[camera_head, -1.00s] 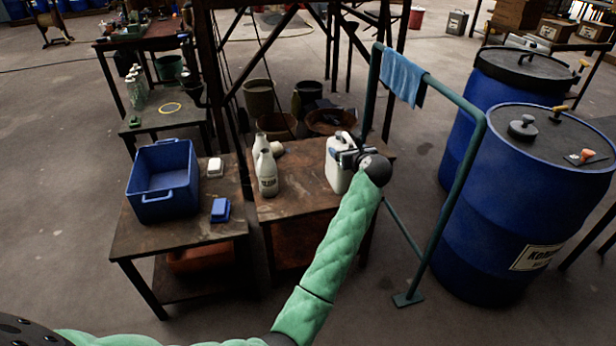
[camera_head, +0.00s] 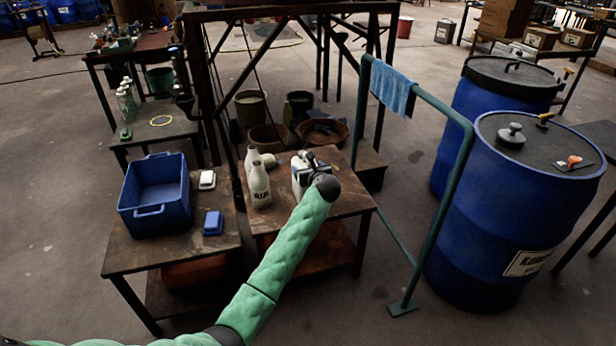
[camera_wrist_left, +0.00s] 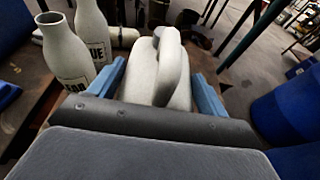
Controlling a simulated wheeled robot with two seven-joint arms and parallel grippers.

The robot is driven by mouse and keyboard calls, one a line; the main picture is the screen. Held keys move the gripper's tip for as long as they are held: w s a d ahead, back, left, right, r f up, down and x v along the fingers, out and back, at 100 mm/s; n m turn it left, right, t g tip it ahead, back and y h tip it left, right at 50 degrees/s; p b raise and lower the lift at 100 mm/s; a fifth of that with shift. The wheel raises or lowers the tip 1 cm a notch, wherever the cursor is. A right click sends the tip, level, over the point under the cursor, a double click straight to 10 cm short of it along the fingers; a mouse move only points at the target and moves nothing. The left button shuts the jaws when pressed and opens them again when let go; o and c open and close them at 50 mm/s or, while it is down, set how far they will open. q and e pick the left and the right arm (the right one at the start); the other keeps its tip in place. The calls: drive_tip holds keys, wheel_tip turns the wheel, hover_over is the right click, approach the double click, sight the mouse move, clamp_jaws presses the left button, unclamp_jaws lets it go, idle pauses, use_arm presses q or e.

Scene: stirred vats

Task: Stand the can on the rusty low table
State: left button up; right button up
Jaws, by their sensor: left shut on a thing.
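The can (camera_head: 298,180) is a white jug with a moulded handle; it also shows in the left wrist view (camera_wrist_left: 172,70). My left gripper (camera_head: 311,164) is shut on it, with a blue finger on each side of the can in the wrist view. The can is roughly upright over the brown, rust-stained low table (camera_head: 348,197). My arm and gripper hide part of the can, and I cannot tell whether its base touches the tabletop. My right gripper is not in view.
White bottles (camera_head: 259,186) stand just left of the can. A second table (camera_head: 190,250) at left bears a blue tub (camera_head: 155,205) and a blue box (camera_head: 213,222). A green rail (camera_head: 462,190) with a blue towel (camera_head: 392,86) and blue drums (camera_head: 500,220) stand at right.

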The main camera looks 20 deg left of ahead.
use_arm(q)
drive_tip(key=shift+f, duration=1.85)
drive_tip(key=o, duration=1.5)
